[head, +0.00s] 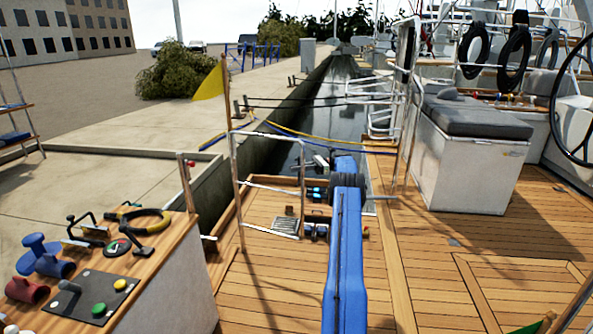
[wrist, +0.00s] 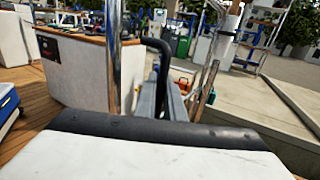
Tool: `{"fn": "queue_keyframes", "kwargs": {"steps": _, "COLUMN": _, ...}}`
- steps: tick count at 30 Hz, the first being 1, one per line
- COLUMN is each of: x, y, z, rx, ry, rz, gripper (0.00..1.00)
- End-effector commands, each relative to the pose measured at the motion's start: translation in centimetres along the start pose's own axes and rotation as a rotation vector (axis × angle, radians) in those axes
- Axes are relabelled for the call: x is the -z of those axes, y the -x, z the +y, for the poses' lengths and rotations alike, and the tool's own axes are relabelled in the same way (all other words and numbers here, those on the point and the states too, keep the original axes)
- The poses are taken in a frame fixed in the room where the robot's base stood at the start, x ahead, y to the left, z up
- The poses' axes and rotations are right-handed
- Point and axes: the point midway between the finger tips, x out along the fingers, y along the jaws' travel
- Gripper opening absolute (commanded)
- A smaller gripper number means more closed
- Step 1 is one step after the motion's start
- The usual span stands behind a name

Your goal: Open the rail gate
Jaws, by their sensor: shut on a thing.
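The rail gate (head: 267,185) is a thin steel tube frame left of my blue arm in the head view, above the teak deck. It looks upright. In the wrist view a shiny steel post (wrist: 113,60) stands close on the left, beside a dark curved bar. My gripper (wrist: 172,98) shows in the wrist view as narrow grey fingers beyond the white and black wrist housing. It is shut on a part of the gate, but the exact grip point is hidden. In the head view my arm covers much of the gripper.
A wooden-topped console (head: 100,250) with levers and buttons stands at the front left. A white locker with a grey cushion (head: 470,117) stands at the right. The stone quay (head: 150,125) and a strip of water lie beyond. The teak deck (head: 470,240) at right is mostly clear.

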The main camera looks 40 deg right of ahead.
Motion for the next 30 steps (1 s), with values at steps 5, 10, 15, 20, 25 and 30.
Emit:
{"fn": "queue_keyframes", "kwargs": {"steps": 5, "x": -0.22, "y": 0.04, "z": -0.23, "rx": -0.005, "ry": 0.003, "rz": -0.001, "gripper": 0.00}}
{"fn": "queue_keyframes", "kwargs": {"steps": 10, "x": -0.19, "y": 0.09, "z": -0.38, "rx": -0.009, "ry": 0.003, "rz": -0.001, "gripper": 0.00}}
{"fn": "queue_keyframes", "kwargs": {"steps": 15, "x": -0.17, "y": 0.12, "z": -0.49, "rx": -0.012, "ry": 0.002, "rz": 0.000, "gripper": 0.00}}
{"fn": "queue_keyframes", "kwargs": {"steps": 20, "x": -0.16, "y": 0.14, "z": -0.55, "rx": -0.014, "ry": 0.001, "rz": 0.000, "gripper": 0.00}}
{"fn": "queue_keyframes", "kwargs": {"steps": 25, "x": -0.20, "y": 0.15, "z": -0.59, "rx": -0.016, "ry": 0.002, "rz": 0.000, "gripper": 0.00}}
{"fn": "queue_keyframes", "kwargs": {"steps": 30, "x": -0.22, "y": 0.16, "z": -0.62, "rx": -0.017, "ry": 0.003, "rz": 0.001, "gripper": 0.00}}
